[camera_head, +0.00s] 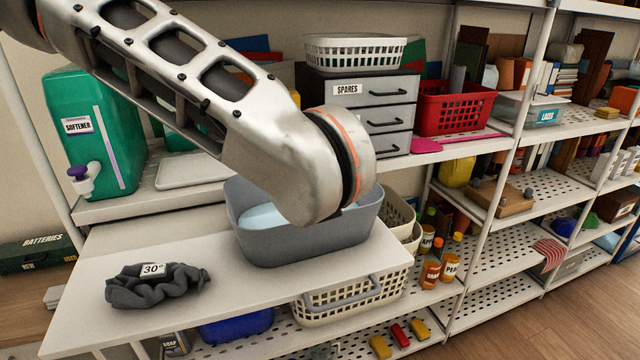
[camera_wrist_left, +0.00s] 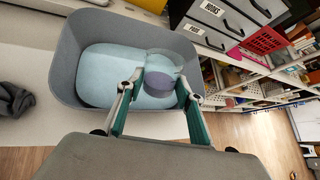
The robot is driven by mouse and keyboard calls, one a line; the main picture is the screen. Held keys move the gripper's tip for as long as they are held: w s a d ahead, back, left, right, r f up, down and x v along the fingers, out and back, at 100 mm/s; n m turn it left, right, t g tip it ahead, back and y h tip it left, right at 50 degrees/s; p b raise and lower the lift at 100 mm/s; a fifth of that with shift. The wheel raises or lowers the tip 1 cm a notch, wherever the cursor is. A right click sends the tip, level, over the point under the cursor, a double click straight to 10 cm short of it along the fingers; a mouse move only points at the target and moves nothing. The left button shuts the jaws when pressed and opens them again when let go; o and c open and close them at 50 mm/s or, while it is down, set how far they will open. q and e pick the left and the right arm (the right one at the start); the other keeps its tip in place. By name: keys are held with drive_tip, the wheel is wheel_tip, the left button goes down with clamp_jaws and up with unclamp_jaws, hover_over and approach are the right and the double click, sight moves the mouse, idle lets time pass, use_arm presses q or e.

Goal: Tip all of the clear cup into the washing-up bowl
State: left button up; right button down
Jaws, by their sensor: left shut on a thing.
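The washing-up bowl (camera_head: 300,248) is a grey tub on the pale pull-out board. Pale blue shows inside it in both views; in the left wrist view the grey wall (camera_wrist_left: 66,60) surrounds a light blue surface. My left gripper (camera_wrist_left: 159,84) is shut on the clear cup (camera_wrist_left: 164,62), which is see-through with a bluish tint, over the bowl's inside. A grey-purple patch shows at the cup; I cannot tell whether it is contents or base. How far the cup is tilted is unclear. In the head view my wrist hides the gripper and cup. My right gripper is not in view.
A green softener jug (camera_head: 95,135) and white tray (camera_head: 190,170) stand behind. Grey drawers (camera_head: 360,95) and a red basket (camera_head: 452,110) stand behind right. Sauce bottles (camera_head: 431,273) stand below right.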

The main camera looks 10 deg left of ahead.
use_arm(q)
drive_tip(key=shift+a, duration=0.1)
drive_tip(key=shift+w+a+f+n+g+h, duration=0.35)
drive_tip(key=shift+w+a+n+g+h, duration=0.1)
drive_tip(key=shift+a+g+h, duration=0.2)
drive_tip(key=shift+d, duration=0.2)
drive_tip(key=shift+d, duration=0.1)
drive_tip(key=shift+a+f+g+h, duration=0.1)
drive_tip(key=shift+a+g+h, duration=0.15)
drive_tip(key=shift+g+h, duration=0.3)
drive_tip(key=shift+d, duration=0.1)
drive_tip(key=shift+w+r+n+g+h, duration=0.2)
drive_tip(key=shift+r+n+g+h, duration=0.2)
drive_tip(key=shift+g, duration=0.1)
